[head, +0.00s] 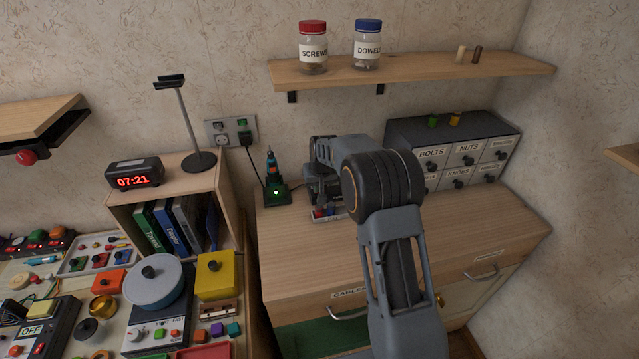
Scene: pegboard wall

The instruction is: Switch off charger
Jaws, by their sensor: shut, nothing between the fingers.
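The charger (277,195) is a small black base with a lit green light, at the back left of the wooden cabinet top. A dark tool with a teal and orange body (270,167) stands upright in it. A double wall outlet (231,132) is on the wall up and left of it. A black plug (245,140) sits in its right socket, with a cable running down toward the charger. Small green rockers show above the sockets; their positions are too small to tell. My gripper (325,203) is shut and empty, right of the charger, partly hidden by my arm.
Small red and blue pieces (322,214) lie by my gripper. A grey drawer unit (455,150) stands at the back right. A shelf (420,72) with jars hangs above. A cubby with books (175,203) and a lamp-like stand (190,130) are left. The cabinet's front left top is clear.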

